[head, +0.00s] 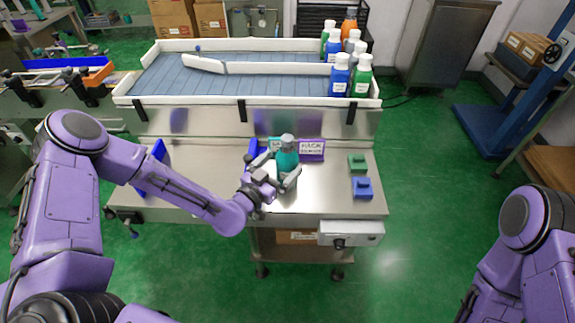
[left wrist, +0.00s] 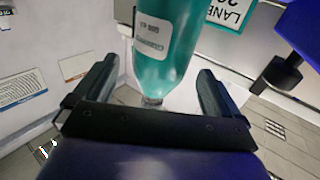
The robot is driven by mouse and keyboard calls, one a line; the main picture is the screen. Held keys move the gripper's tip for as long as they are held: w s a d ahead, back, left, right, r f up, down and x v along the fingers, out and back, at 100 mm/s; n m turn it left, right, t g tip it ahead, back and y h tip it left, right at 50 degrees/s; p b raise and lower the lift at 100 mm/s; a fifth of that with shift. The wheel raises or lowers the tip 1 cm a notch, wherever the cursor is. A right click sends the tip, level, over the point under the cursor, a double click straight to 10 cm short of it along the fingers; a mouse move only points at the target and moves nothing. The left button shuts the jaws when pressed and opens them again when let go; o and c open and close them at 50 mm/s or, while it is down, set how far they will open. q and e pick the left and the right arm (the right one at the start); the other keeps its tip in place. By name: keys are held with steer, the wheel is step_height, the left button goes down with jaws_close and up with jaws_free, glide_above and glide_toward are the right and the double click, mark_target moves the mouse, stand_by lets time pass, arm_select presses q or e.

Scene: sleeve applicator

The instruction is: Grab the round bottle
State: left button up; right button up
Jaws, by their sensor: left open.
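The round bottle is teal with a grey cap (head: 287,158) and stands at the middle of the steel bench. In the left wrist view the bottle (left wrist: 165,45) shows large, with a white label, and sits between the fingers. My left gripper (head: 277,176) is at the bottle, its fingers on either side. In the left wrist view the gripper (left wrist: 155,88) is open, with visible gaps between each finger and the bottle. The bottle's lower part is partly hidden by the gripper in the head view. Only my right arm shows at the lower right; its gripper is out of view.
A conveyor (head: 240,85) with white rails runs behind the bench, with several blue, green and orange bottles at its right end. A green block (head: 357,164) and a blue block (head: 362,187) lie to the right.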

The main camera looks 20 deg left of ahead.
arm_select(q)
steer(key=x, duration=0.3)
steer(key=shift+w+d, duration=0.2)
steer(key=shift+w, duration=0.15)
steer(key=c, duration=1.5)
